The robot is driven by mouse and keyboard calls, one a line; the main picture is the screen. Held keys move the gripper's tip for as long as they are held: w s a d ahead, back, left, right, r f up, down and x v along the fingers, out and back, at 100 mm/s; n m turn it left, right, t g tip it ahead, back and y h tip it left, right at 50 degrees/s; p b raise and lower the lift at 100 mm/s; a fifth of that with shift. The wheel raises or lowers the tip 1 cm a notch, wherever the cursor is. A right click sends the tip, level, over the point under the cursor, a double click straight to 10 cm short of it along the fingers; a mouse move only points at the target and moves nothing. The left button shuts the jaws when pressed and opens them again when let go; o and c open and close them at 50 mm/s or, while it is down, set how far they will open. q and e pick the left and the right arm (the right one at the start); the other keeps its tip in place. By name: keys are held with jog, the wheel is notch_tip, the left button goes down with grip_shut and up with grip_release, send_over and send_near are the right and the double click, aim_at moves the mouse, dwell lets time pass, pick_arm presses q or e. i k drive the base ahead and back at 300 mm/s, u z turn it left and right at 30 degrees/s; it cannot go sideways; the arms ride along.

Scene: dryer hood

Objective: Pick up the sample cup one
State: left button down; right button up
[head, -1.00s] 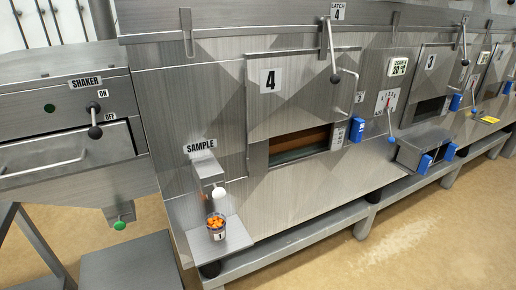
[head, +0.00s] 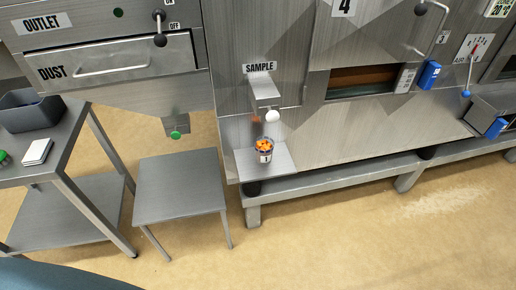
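The sample cup one (head: 265,152) is a small clear cup with orange pieces in it and a label on its front. It stands upright on a small metal shelf (head: 279,168) under the SAMPLE spout (head: 264,90), right of the picture's middle. A white ball knob (head: 273,116) is just above it. Neither of my grippers is in view.
A low grey stool or table (head: 180,182) stands left of the shelf. A trolley (head: 62,160) at left holds a dark bin (head: 32,110) and white cards (head: 36,151). A green-tipped outlet (head: 176,135) hangs above the stool. Open floor lies in front.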

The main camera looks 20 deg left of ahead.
aim_at(263, 146)
jog(key=u, duration=0.55)
jog(key=i, duration=0.15)
jog(key=u, duration=1.5)
jog(key=i, duration=0.8)
jog(key=z, duration=0.55)
